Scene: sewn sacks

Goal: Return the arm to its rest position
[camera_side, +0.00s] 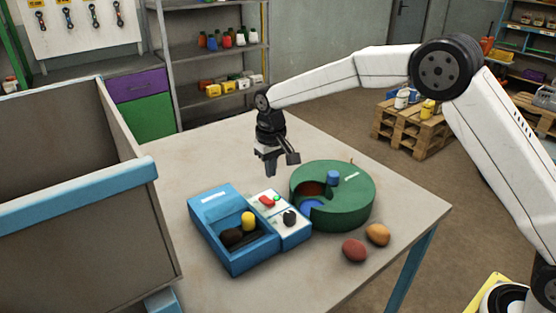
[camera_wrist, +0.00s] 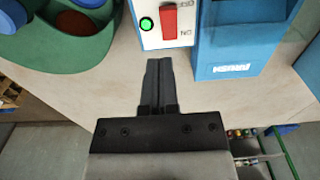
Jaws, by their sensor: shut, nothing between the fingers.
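My gripper (camera_side: 271,168) hangs above the table behind the blue machine, pointing down and holding nothing. In the wrist view my gripper (camera_wrist: 158,65) shows its two dark fingers closed together over bare table. My white arm reaches in from the right in the side view.
A blue box (camera_side: 232,265) with a white panel (camera_side: 292,222) and a red switch (camera_side: 267,201) stands on the table (camera_side: 400,197). A round green container (camera_side: 345,207) stands to its right. Two lumps, one reddish (camera_side: 354,250) and one orange (camera_side: 377,235), lie in front. A large grey bin (camera_side: 60,200) stands left.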

